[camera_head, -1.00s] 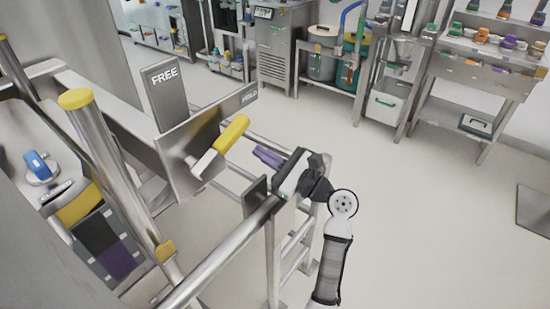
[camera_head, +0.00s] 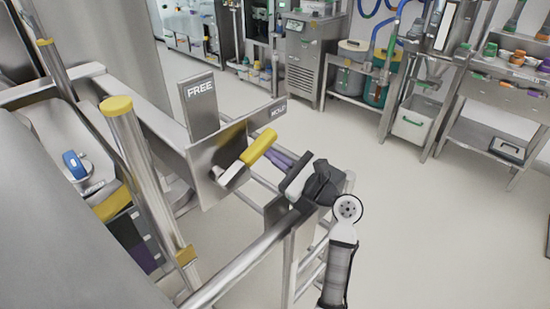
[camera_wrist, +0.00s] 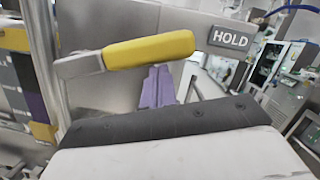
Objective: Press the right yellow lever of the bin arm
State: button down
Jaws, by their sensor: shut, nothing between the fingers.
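The yellow lever (camera_head: 258,146) sticks out from a steel plate (camera_head: 203,168) on the bin arm and slants up to the right. In the wrist view the yellow lever (camera_wrist: 150,49) lies nearly level, just above and beyond my gripper's purple fingers (camera_wrist: 157,87). My gripper (camera_head: 278,160) is shut and empty, just right of and below the lever in the head view. I cannot tell whether the fingers touch it. A FREE sign (camera_head: 200,104) stands above the plate. A HOLD sign (camera_head: 272,112) is at its right end, and it also shows in the wrist view (camera_wrist: 230,40).
A yellow-capped steel post (camera_head: 117,107) and a slanting rail (camera_head: 243,268) stand left of and below my arm. Steel ladder-like framing (camera_head: 322,250) is close beside the arm. Open floor (camera_head: 430,220) lies to the right, with shelves and machines at the back.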

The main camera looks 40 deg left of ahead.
aim_at(267, 139)
jog(key=shift+r+n, duration=0.3)
jog(key=shift+r, duration=0.05)
jog(key=shift+s+r+n+g+p, duration=0.25)
jog(key=shift+r+n+p, duration=0.25)
jog(key=shift+r+n, duration=0.4)
jog(key=r+n, duration=0.1)
jog(key=s+r+n+g+p, duration=0.1)
jog(key=r+n, duration=0.1)
jog(key=s+r+n+h+p, duration=0.1)
jog(key=n, duration=0.1)
jog(key=shift+r+g, duration=0.15)
jog(key=shift+g, duration=0.1)
jog(key=s+r+n+h+p, duration=0.1)
jog(key=s+r+n+h, duration=0.1)
jog(key=s+r+n, duration=0.2)
jog(key=shift+s+a+n+g, duration=0.35)
jog(key=shift+s+n, duration=1)
jog(key=shift+n, duration=0.75)
jog(key=shift+r, duration=0.1)
jog(key=shift+d+p, duration=0.15)
jog(key=shift+p, duration=0.15)
